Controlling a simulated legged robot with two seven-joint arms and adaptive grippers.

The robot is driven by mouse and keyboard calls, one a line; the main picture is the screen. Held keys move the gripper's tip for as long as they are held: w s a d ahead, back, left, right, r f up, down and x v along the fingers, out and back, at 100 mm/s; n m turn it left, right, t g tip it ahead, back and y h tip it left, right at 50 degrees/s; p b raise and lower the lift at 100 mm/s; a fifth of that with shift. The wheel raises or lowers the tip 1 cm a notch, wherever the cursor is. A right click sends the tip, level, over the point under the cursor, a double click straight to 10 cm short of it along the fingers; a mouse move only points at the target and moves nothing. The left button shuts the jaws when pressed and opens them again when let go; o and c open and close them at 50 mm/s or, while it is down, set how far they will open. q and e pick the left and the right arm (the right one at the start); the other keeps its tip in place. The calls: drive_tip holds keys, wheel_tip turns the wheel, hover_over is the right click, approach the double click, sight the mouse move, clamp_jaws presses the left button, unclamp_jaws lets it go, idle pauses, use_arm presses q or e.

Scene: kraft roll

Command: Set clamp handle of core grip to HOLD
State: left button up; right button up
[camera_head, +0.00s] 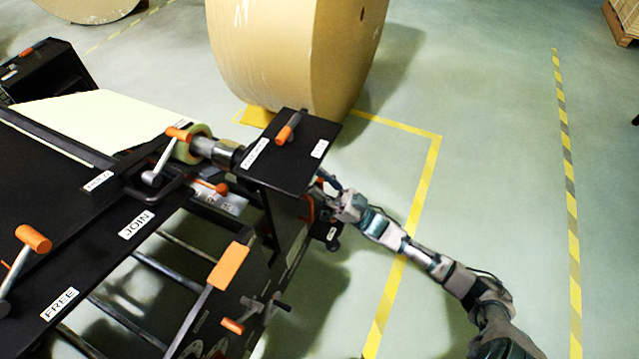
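A black box (290,160) stands at the right end of the machine. On its top sits a short orange-tipped handle (288,128), between two white labels too small to read surely. I cannot tell for certain which handle is the core grip's clamp handle. My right gripper (325,186) is low beside the box's right edge, close to an orange part (310,207) on its side. The box edge partly hides its fingers, so I cannot tell whether they touch or hold anything. My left gripper is out of view.
Other orange-tipped levers (33,239) stand on the black frame, near labels reading FREE (58,303) and JOIN (136,224). A long orange-ended lever (229,266) rises in front. A large kraft roll (290,50) stands behind. The floor to the right (490,150) is clear.

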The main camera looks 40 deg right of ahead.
drive_tip(key=shift+f, duration=0.2)
drive_tip(key=shift+s+f, duration=0.1)
drive_tip(key=shift+f, duration=0.1)
drive_tip(key=v, duration=1.1)
drive_tip(key=shift+s+d+f, duration=0.15)
drive_tip(key=shift+d+f, duration=0.05)
drive_tip(key=shift+d, duration=0.1)
drive_tip(key=shift+a, duration=0.1)
